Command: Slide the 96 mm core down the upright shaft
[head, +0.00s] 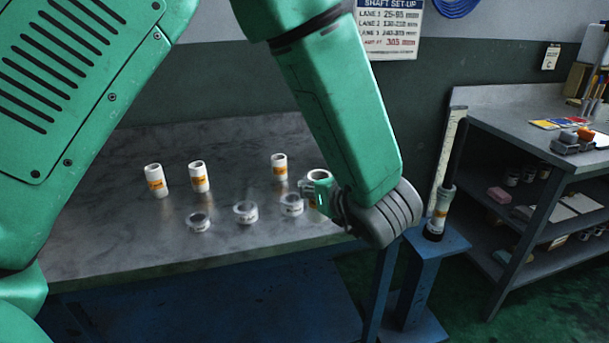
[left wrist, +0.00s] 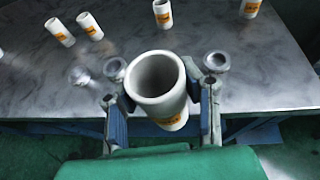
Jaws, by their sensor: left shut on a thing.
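A white core (head: 319,178) with an orange label is between the fingers of my left gripper (head: 330,200), over the right part of the bench in the head view. In the left wrist view the held core (left wrist: 160,84) shows its open bore, with a finger on each side. Its label is too small to read. The upright dark shaft (head: 457,150) stands right of my arm on a blue stand (head: 440,244). A white core with an orange label (head: 440,212) sits around its lower part. The held core is apart from the shaft. My right gripper is not in view.
Other labelled white cores (head: 156,180) stand on the grey bench (head: 110,240), with short white rings (head: 246,211) in front. A tall pale strip (head: 447,150) stands close beside the shaft. A shelved side table (head: 500,120) is at the right.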

